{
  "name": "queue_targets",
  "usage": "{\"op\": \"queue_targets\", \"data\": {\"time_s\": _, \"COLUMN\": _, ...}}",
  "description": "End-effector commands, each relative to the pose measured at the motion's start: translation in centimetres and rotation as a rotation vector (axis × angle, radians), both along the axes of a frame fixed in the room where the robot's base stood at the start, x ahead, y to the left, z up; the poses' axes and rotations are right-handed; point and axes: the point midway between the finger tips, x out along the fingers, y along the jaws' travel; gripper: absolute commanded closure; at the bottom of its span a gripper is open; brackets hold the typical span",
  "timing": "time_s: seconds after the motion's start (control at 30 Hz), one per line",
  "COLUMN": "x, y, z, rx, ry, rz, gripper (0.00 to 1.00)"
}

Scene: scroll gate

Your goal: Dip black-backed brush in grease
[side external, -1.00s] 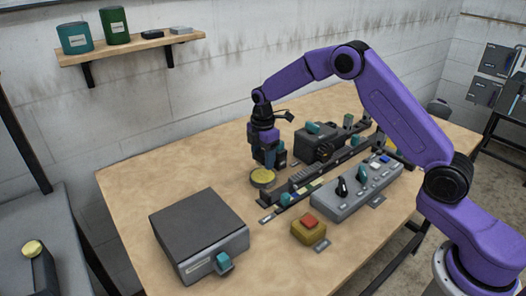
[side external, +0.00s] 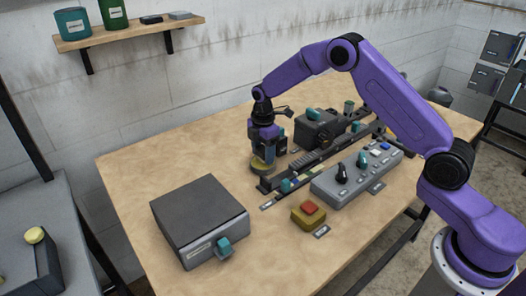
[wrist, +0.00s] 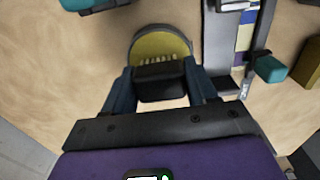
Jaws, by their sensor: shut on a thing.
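The grease is a yellow disc in a round grey-rimmed dish, seen in the wrist view (wrist: 172,45) and in the side view (side external: 259,166). My gripper (side external: 263,157) is over the dish. In the wrist view my gripper (wrist: 160,92) is shut on the black-backed brush (wrist: 161,83). The black back faces the camera, and a row of pale bristles shows at its far edge, over the yellow grease. The brush overlaps the near part of the dish. I cannot tell whether the bristles touch the grease. In the side view the brush is mostly hidden by my fingers.
A dark rail (side external: 320,158) runs just right of the dish. A grey control panel (side external: 357,179), a yellow block with a red button (side external: 309,213) and a large dark box (side external: 199,220) stand nearer. A black machine (side external: 318,130) stands behind. The table left of the dish is clear.

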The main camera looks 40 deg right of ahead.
Motion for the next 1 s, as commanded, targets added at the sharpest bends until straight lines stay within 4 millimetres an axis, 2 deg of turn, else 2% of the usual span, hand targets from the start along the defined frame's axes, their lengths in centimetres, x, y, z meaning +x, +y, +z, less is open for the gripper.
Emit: {"op": "queue_targets", "data": {"time_s": 1.0, "x": 0.02, "y": 0.01, "z": -0.75, "rx": 0.0, "ry": 0.0, "rz": 0.0, "gripper": 0.67}}
